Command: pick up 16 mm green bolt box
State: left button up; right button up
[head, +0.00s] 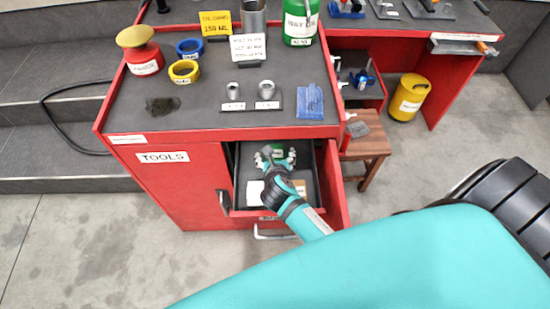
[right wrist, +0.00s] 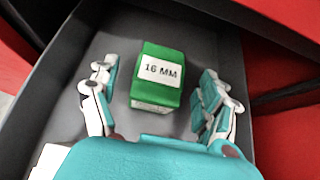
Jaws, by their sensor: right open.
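The green bolt box (right wrist: 157,88) with a white "16 MM" label stands in the open drawer (right wrist: 205,50) of the red cabinet. In the right wrist view it lies between the two fingers of my right gripper (right wrist: 157,95), which are open with a gap on each side of it. In the head view my right gripper (head: 276,158) reaches down into the drawer, and only a little of the green box (head: 278,151) shows behind it. My left gripper is not in view.
The red cabinet top (head: 200,105) overhangs the back of the drawer. Light-coloured items (head: 254,190) lie beside my gripper in the drawer. The drawer's red side wall (head: 335,190) is close on the right. A wooden stool (head: 365,147) stands to the right.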

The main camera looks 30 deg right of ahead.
jog(key=shift+x, duration=0.85)
jog(key=shift+s, duration=0.1)
jog(key=c, duration=1.5)
jog(key=shift+r, duration=0.1)
jog(key=shift+c, duration=0.4)
jog(key=shift+r, duration=0.1)
